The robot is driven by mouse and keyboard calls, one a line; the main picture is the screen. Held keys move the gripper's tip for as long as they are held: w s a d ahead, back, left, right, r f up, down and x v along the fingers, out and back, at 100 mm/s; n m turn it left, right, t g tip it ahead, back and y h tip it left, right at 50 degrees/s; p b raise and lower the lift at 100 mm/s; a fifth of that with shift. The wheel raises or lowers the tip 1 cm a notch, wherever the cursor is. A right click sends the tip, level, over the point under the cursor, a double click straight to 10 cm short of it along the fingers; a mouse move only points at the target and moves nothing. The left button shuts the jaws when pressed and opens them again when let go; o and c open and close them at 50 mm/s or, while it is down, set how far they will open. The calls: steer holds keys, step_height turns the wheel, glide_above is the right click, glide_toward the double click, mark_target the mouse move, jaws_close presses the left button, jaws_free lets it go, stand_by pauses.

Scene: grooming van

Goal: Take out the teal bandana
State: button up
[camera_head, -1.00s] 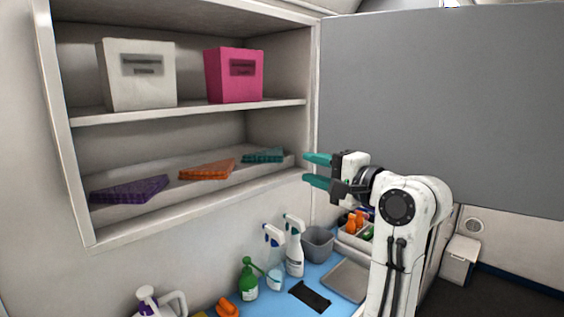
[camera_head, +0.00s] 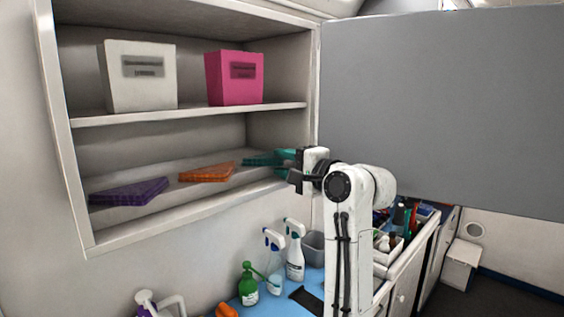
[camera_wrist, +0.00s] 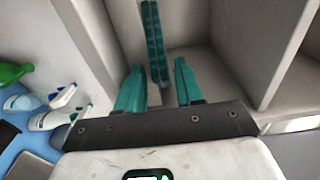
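The teal bandana (camera_head: 257,160) lies folded on the lower shelf, at the right end of a row of bandanas. My gripper (camera_head: 282,158), with teal fingers, reaches into the cabinet from the right at the bandana's right end. In the wrist view the bandana (camera_wrist: 153,35) shows as a narrow teal strip. Its near end lies between my open fingers (camera_wrist: 158,68), closer to the left finger, with a wider gap to the right finger. I cannot tell whether a finger touches it. In the head view the similar colours blend and the fingers partly cover the bandana's right end.
An orange bandana (camera_head: 207,173) and a purple bandana (camera_head: 130,191) lie to the left on the same shelf. A white bin (camera_head: 140,90) and a pink bin (camera_head: 234,90) stand above. The grey open door (camera_head: 440,110) is at right. Spray bottles (camera_head: 294,262) stand below.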

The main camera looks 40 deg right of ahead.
jaws_close()
stand_by(0.5)
step_height(320, 180, up, 3)
steer(key=p, duration=0.2)
steer(key=shift+f+p, duration=0.1)
steer(key=shift+p, duration=0.25)
steer(key=shift+f, duration=0.15)
steer(key=shift+s, duration=0.1)
steer(key=s+r+p, duration=0.2)
steer(key=s, duration=0.5)
steer(key=s+r+p, duration=0.2)
steer(key=s+r, duration=0.1)
steer(key=s, duration=0.4)
